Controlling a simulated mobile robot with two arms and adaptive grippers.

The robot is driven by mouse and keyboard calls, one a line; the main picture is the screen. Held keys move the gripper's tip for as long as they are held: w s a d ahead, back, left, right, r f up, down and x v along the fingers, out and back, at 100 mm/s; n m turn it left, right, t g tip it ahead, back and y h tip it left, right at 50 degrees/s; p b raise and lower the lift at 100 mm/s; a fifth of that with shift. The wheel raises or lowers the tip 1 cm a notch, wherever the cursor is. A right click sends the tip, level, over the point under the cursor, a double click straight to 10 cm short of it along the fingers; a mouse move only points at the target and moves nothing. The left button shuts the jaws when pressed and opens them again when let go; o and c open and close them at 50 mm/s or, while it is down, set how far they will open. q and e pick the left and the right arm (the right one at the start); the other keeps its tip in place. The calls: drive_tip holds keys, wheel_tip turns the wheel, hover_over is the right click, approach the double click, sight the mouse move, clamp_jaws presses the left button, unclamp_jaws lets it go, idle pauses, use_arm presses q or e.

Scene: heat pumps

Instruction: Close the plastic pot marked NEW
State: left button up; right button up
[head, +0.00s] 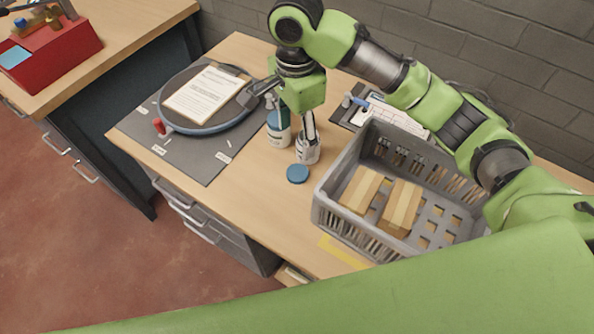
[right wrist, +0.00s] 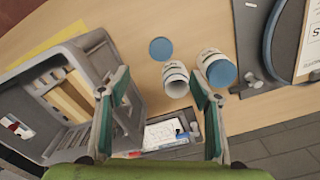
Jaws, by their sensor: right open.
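An open white pot (head: 308,152) stands on the wooden bench, and its empty-looking mouth shows in the right wrist view (right wrist: 175,82). A blue lid (head: 298,173) lies flat on the bench just beside it, apart from the pot; it also shows in the right wrist view (right wrist: 161,49). A second white pot (head: 279,136) with a blue lid on it stands close by. The pot labels are too small to read, so I cannot tell which is marked NEW. My right gripper (head: 296,128) is open and empty, above and partly in front of the two pots. My left gripper is out of view.
A grey crate (head: 331,205) holding cardboard boxes stands right of the lid. A dark mat (head: 196,163) with a blue-rimmed ring and a paper lies to the left.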

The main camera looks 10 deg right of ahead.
hover_over(297, 172)
drive_tip(key=f, duration=0.8)
drive_tip(key=shift+s+a+f, duration=0.1)
drive_tip(key=shift+s+f, duration=0.1)
drive_tip(key=shift+f, duration=0.15)
drive_tip(key=shift+w+f+p, duration=0.15)
drive_tip(key=shift+f+p, duration=0.25)
drive_tip(key=shift+f, duration=2.25)
drive_tip(key=c, duration=0.8)
